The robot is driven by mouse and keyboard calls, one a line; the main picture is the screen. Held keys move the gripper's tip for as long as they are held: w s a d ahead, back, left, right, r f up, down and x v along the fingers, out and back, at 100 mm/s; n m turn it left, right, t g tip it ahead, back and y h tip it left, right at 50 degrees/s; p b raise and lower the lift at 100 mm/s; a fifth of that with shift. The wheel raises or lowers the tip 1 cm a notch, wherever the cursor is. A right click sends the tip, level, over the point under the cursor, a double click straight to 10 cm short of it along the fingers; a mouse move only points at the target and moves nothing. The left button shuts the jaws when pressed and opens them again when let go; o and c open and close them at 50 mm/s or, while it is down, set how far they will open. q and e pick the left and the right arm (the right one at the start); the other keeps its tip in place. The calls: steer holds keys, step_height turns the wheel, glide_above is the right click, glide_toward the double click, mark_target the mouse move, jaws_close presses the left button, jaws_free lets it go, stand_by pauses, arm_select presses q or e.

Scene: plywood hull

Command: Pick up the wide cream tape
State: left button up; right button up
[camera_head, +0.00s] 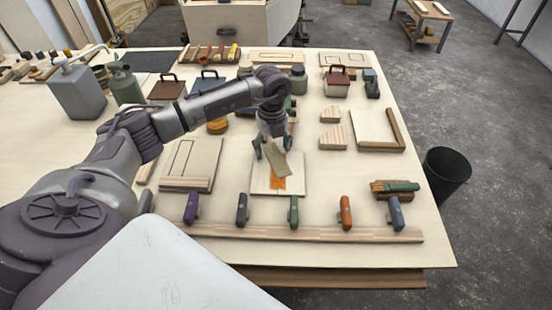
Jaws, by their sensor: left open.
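My left gripper (271,146) reaches in over the middle of the table, pointing down above a pale square board (295,176). The gripper is open. A flat beige strip (277,159), which may be the wide cream tape, stands tilted at its fingers, above an orange patch (281,183) on the board. I cannot tell whether the strip touches the board or the fingers. My right gripper is not in view.
Several coloured-handled tools, one green (294,211), line a wooden rail (300,234) at the front. Wood blocks (333,137) and a framed panel (372,130) lie right. A grey can (78,92) stands left. A black bin (446,176) stands on the floor.

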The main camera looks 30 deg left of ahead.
arm_select(q)
steer(key=shift+s, duration=0.1)
steer(key=c, duration=0.8)
steer(key=shift+c, duration=0.5)
